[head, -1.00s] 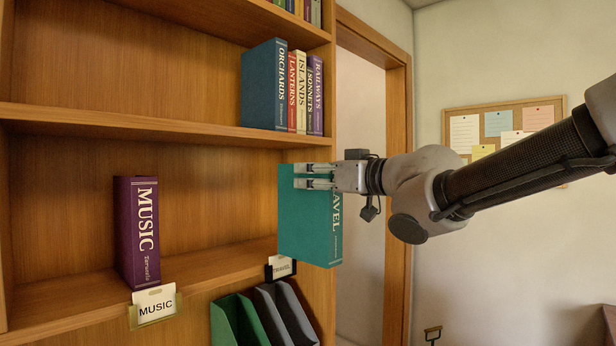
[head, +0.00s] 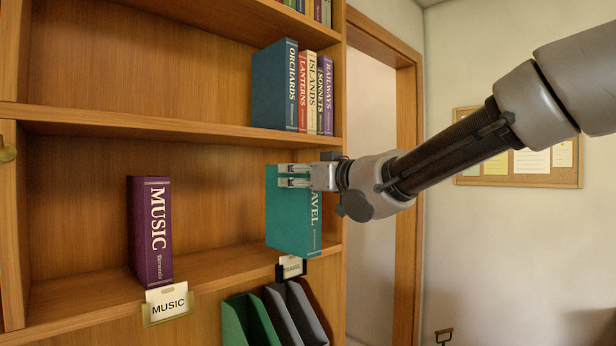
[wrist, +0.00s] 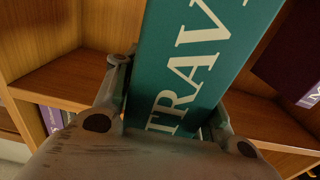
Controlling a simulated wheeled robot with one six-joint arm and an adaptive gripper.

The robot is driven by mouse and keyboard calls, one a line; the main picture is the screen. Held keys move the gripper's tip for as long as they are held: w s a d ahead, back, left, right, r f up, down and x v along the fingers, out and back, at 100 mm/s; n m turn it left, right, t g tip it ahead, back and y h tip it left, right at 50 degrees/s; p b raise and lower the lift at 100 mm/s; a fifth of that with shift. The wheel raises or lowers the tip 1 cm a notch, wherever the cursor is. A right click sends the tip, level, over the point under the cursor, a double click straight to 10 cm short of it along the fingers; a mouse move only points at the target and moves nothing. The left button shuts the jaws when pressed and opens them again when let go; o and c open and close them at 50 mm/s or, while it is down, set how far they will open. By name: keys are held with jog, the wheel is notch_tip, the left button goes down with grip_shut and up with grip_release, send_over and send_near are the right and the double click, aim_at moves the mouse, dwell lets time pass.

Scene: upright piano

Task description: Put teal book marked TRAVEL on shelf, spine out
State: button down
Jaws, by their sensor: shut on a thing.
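The teal book marked TRAVEL (head: 290,225) is upright at the right end of the middle shelf opening, above the TRAVEL label (head: 291,267). Its lettered spine faces out toward the room. My gripper (head: 293,176) is shut on its upper part, with fingers on its sides. In the wrist view the book (wrist: 185,75) stands between my two fingers, its spine lettering toward the camera. I cannot tell whether its bottom touches the shelf board (head: 215,266).
A purple MUSIC book (head: 152,230) stands on the same shelf to the left, with free room between. The shelf above holds ORCHARDS (head: 273,88) and several other books. Green and grey file holders (head: 248,320) stand below. The bookcase's right side post is close to the book.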

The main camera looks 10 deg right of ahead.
jog(key=x, duration=1.1)
jog(key=shift+r, duration=0.1)
jog(key=shift+f, duration=1.2)
dwell(0.4)
jog(key=c, duration=1)
grip_release()
jog(key=shift+o, duration=1.2)
jog(key=shift+f, duration=0.1)
jog(key=shift+s, duration=0.1)
